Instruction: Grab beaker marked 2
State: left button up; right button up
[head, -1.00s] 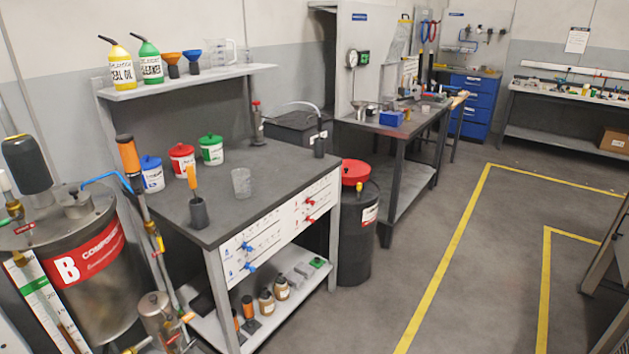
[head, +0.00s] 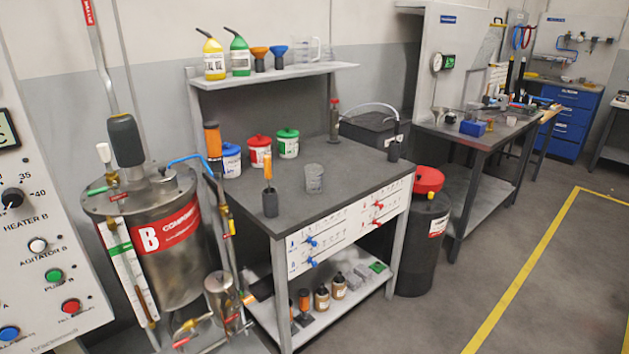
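A small clear beaker (head: 314,178) stands upright on the dark top of the workbench (head: 350,190). No marking can be read on it at this size. Clear measuring jugs (head: 308,49) stand on the shelf above the bench, beside the funnels; their markings are also too small to read. Neither of my grippers is in the head view.
Blue, red and green lidded tubs (head: 260,150) and an orange-handled tool in a dark holder (head: 269,195) stand on the bench. A metal tank marked B (head: 165,240) is to its left, a black drum with a red lid (head: 425,235) to its right. Floor is clear at right.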

aim_at(313, 172)
jog(key=i+l+u, duration=0.1)
jog(key=i+u, duration=0.2)
jog(key=i, duration=0.25)
jog(key=i+l+u, duration=0.3)
jog(key=i, duration=0.2)
jog(key=i+j, duration=0.05)
